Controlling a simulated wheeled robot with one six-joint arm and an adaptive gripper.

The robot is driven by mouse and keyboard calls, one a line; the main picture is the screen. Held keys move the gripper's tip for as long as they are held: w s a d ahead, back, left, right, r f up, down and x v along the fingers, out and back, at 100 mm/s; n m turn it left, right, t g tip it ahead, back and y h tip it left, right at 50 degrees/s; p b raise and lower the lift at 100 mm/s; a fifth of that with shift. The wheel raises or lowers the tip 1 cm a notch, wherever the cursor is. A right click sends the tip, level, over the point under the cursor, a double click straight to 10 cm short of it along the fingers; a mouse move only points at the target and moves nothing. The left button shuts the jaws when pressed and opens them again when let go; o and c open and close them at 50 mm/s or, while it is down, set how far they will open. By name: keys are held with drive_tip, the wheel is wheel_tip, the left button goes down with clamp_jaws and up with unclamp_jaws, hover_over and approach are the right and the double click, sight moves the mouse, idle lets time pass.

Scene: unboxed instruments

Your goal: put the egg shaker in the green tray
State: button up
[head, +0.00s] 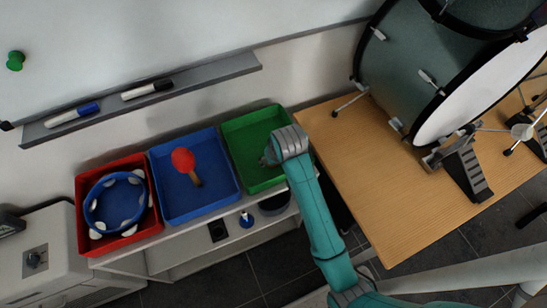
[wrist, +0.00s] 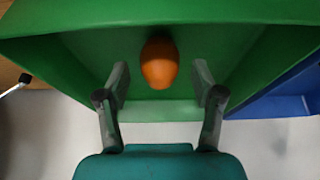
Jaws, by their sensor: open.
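The egg shaker is orange and shows in the wrist view (wrist: 159,63), against the inside of the green tray (wrist: 60,65), ahead of my fingertips. In the head view the green tray (head: 236,138) stands at the right of a row of three trays. My gripper (head: 268,157) reaches over its right side there, and the egg is hidden behind my arm.
A blue tray (head: 170,212) with a red maraca (head: 183,160) stands beside the green tray. A red tray (head: 83,215) with a blue tambourine (head: 114,204) is further left. A wooden table (head: 390,190) with a drum kit (head: 400,70) is at the right. A marker ledge (head: 200,78) runs along the wall behind.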

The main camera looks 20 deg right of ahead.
drive_tip(key=v, duration=1.1)
drive_tip(key=shift+r, duration=0.2)
drive_tip(key=s+f+t, duration=0.5)
drive_tip(key=s+f, duration=0.5)
drive_tip(key=s, duration=0.5)
drive_tip(key=s+r+t, duration=0.2)
drive_tip(key=s+r, duration=0.4)
drive_tip(key=s, duration=0.3)
drive_tip(key=s+r+t, duration=0.3)
drive_tip(key=s+r, duration=0.2)
drive_tip(key=s, duration=0.5)
drive_tip(key=shift+s+a+r, duration=0.25)
drive_tip(key=shift+a+r, duration=0.05)
drive_tip(key=shift+r, duration=0.1)
